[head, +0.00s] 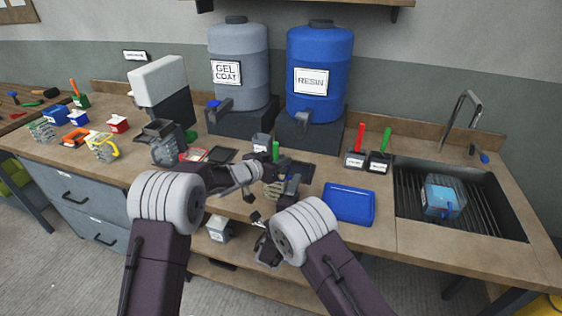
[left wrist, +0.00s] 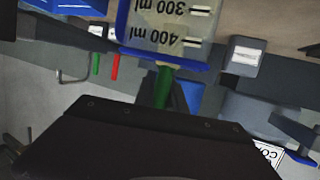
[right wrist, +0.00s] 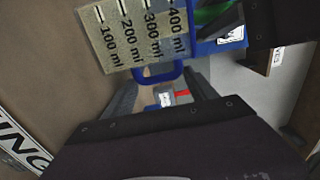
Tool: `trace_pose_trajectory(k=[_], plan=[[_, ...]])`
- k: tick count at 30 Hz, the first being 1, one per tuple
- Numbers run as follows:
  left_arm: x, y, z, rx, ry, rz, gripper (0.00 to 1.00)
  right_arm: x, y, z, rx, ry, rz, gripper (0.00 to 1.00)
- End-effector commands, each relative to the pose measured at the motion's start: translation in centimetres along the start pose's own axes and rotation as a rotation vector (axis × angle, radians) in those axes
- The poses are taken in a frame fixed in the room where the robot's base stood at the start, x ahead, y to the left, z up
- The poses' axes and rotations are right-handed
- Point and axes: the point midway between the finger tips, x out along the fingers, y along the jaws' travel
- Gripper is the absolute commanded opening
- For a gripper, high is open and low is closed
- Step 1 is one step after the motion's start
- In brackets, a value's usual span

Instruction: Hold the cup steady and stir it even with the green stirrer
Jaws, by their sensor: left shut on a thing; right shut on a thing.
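The clear measuring cup (head: 271,190) with a blue rim is near the counter's front edge. It is close up in the left wrist view (left wrist: 170,28) and the right wrist view (right wrist: 130,35), with its ml marks showing. The green stirrer (head: 276,150) stands in the cup with its upper end out; it also shows in the left wrist view (left wrist: 163,88). My left gripper (head: 264,162) is shut on the stirrer above the rim. My right gripper (right wrist: 165,90) is shut on the cup's blue handle (right wrist: 170,73). The cup's contents are mostly hidden.
A blue tray (head: 349,203) lies right of the cup. Red and green stirrers stand in dark holders (head: 356,160) behind it. Gel coat (head: 239,72) and resin (head: 320,75) drums stand at the back. The sink (head: 460,200) is at right; small containers (head: 103,147) crowd the left.

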Motion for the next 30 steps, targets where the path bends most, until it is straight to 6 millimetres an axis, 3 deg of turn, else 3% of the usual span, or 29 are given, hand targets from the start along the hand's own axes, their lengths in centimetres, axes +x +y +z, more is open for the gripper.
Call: trace_pose_trajectory(k=[21, 30], plan=[[-2.1, 0.0, -6.9, 0.002, 0.003, 0.000, 0.00, 0.0, 0.1, 0.0, 0.000, 0.000, 0.001, 0.00], [-2.5, 0.0, -7.8, 0.000, 0.000, -0.001, 0.00, 0.0, 0.1, 0.0, 0.000, 0.000, 0.001, 0.00]])
